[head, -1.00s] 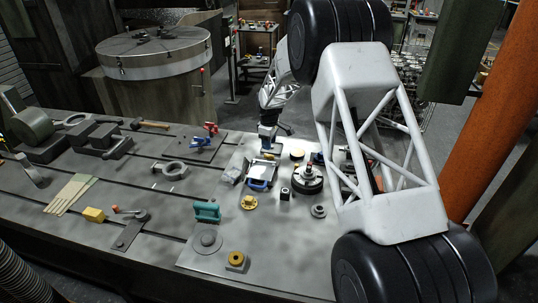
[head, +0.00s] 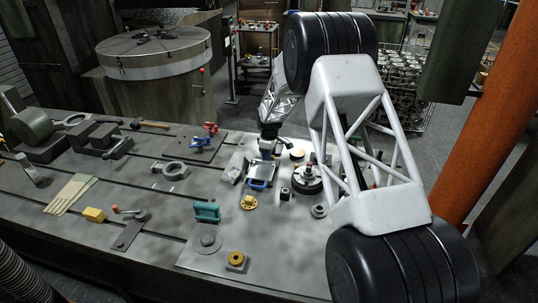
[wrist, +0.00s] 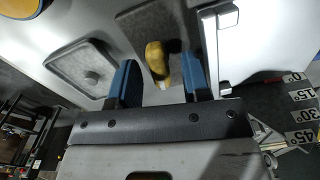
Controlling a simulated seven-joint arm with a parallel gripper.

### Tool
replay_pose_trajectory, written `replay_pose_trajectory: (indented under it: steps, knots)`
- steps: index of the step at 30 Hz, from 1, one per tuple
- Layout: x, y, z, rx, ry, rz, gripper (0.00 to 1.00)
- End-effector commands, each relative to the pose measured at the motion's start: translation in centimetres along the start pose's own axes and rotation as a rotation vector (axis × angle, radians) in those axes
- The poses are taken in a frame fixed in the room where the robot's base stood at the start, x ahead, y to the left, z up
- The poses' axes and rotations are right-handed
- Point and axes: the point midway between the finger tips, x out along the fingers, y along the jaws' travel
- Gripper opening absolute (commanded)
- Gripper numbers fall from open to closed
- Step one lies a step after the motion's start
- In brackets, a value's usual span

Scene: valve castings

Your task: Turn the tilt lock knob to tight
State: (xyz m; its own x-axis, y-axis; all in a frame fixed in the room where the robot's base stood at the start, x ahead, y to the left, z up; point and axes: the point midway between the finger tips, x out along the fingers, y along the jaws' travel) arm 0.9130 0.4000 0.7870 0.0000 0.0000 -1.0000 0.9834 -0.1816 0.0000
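In the wrist view my gripper (wrist: 160,80) is open, with its two blue fingers apart. A yellow knob or handle (wrist: 156,58) shows between the fingers, in front of a dark grey plate (wrist: 140,25). It looks like the tilt lock knob; I see no clear contact with either finger, and its lower end is close to the gripper body. An angle scale (wrist: 301,95) with marks from 0° to 45° is at the right. In the head view the end of my arm (head: 269,134) is low over the bench behind a blue-edged fixture (head: 260,184); the knob cannot be made out there.
A pale bar (wrist: 211,50) stands just right of the right finger. A grey square cover (wrist: 90,70) is at left. On the bench, a round dark casting (head: 306,182), a yellow flanged part (head: 249,202) and a teal handle (head: 207,210) stand near the fixture.

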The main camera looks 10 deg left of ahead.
Motion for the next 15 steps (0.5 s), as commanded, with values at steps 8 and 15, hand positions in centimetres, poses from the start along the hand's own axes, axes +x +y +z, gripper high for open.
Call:
replay_pose_trajectory:
  steps: [8,15]
  knots:
    - [0.00,-0.01,0.00,0.000,0.000,0.000,0.00]
    - [0.00,-0.03,0.00,0.007,0.000,0.000,0.00]
